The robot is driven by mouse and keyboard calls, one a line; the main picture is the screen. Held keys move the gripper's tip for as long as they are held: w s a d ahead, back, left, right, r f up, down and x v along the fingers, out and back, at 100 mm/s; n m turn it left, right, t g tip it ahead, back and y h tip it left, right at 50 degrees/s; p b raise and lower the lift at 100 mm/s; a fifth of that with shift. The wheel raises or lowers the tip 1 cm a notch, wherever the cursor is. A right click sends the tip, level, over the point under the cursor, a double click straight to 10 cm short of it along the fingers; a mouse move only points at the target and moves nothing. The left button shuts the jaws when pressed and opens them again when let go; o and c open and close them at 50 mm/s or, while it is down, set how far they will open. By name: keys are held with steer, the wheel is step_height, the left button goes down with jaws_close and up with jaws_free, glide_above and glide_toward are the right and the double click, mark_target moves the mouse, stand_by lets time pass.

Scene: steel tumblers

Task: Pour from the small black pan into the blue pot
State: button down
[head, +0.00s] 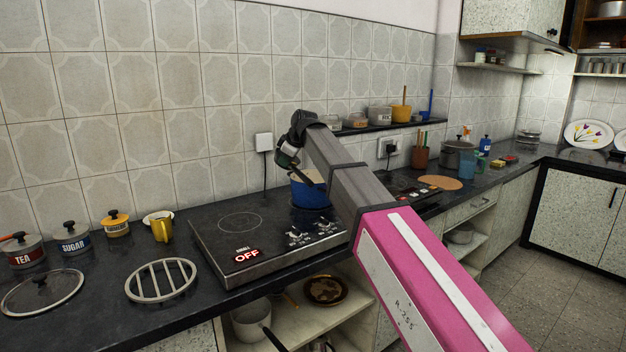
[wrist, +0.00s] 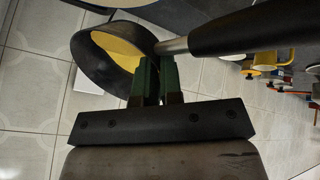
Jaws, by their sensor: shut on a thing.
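The small black pan (wrist: 88,68) is in the wrist view, with a yellow area inside it; I cannot tell whether that is contents or its lining. My gripper (wrist: 155,72) is shut on the pan at the metal neck of its handle (wrist: 240,32), and the pan looks tilted. The blue pot (head: 311,194) stands at the back right of the black cooktop in the head view. My gripper is above and just left of the pot there, with its fingertips and the pan hard to make out. My arm hides part of the pot's right side.
The cooktop (head: 215,262) shows a red OFF display. Left of it are a round metal trivet (head: 160,280), a glass lid (head: 42,292), labelled canisters (head: 72,238) and a yellow mug (head: 162,229). The tiled wall is close behind the pot. A shelf with bowls (head: 380,116) is behind my arm.

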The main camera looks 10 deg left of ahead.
steer(key=shift+d+r+y, duration=0.25)
steer(key=shift+d+y, duration=0.45)
steer(key=shift+d, duration=0.05)
steer(key=shift+w+d+f+m+y+p, duration=0.1)
steer(key=shift+d+f+m+y+p, duration=0.2)
steer(key=shift+d+f+y+p, duration=0.4)
stand_by(0.6)
steer(key=shift+r+y, duration=0.5)
steer(key=shift+y, duration=0.4)
stand_by(0.5)
steer(key=shift+d+r+m+y+p, duration=0.25)
steer(key=shift+d+r+y+p, duration=0.1)
steer(key=shift+r+y, duration=0.55)
steer(key=shift+d+r+m+y+p, duration=0.25)
steer(key=shift+d+r+y, duration=0.1)
steer(key=shift+r+y, duration=0.5)
stand_by(1.0)
steer(key=shift+w+d+r+t+y, duration=0.1)
steer(key=shift+d+t+y, duration=0.1)
steer(key=shift+d+y, duration=0.25)
steer(key=shift+w+d+r+t+y, duration=0.1)
steer(key=shift+d+t+y, duration=0.1)
steer(key=shift+d, duration=0.45)
steer(key=shift+d+r+m+y+p, duration=0.15)
steer(key=shift+r+m+y+p, duration=0.1)
steer(key=shift+m+y+p, duration=0.1)
stand_by(0.4)
